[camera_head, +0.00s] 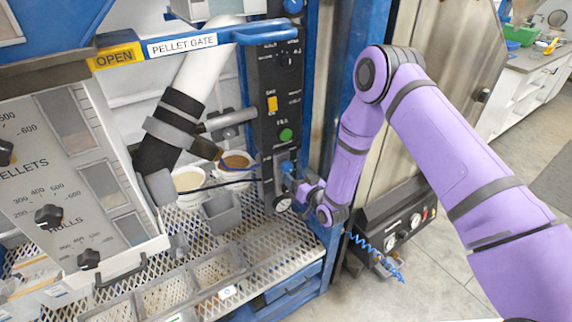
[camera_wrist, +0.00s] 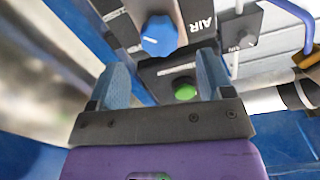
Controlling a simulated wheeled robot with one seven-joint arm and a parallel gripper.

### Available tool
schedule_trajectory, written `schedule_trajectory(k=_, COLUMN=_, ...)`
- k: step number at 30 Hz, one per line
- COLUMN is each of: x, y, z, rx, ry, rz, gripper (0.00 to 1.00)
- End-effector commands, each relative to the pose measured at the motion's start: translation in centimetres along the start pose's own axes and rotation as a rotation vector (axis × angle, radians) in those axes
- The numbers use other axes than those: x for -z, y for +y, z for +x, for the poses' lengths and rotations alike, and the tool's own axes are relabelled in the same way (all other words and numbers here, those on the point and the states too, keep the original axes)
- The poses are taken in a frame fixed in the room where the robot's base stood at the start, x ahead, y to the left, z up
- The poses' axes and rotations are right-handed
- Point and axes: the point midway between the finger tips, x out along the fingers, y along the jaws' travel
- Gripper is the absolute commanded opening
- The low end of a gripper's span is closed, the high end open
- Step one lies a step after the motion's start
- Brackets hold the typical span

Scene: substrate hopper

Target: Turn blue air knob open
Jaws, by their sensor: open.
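The blue air knob (camera_wrist: 160,36) sits on a dark panel beside the printed word AIR in the wrist view. In the head view the blue knob (camera_head: 287,167) is on the lower part of the black control panel. My gripper (camera_wrist: 162,68) is open and empty, its two blue-grey fingers apart. The knob appears beyond the fingertips, roughly centred between them, and I see no contact. In the head view my gripper (camera_head: 303,190) is close to the panel, just below and right of the knob; its fingers are hard to make out.
A green button (camera_wrist: 185,91) shows between the fingers. The control panel (camera_head: 266,85) carries a yellow switch (camera_head: 272,104) and a green button (camera_head: 286,134). A gauge (camera_head: 283,203) is below the knob. A blue frame post (camera_head: 338,75) stands right of the panel.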

Motion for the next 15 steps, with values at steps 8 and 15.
schedule_trajectory(k=8, x=0.0, y=0.0, z=5.0, rx=0.001, ry=0.0, rz=-0.001, gripper=0.74)
schedule_trajectory(k=15, x=0.0, y=0.0, z=7.3, rx=-0.001, ry=-0.001, rz=-0.001, gripper=0.74)
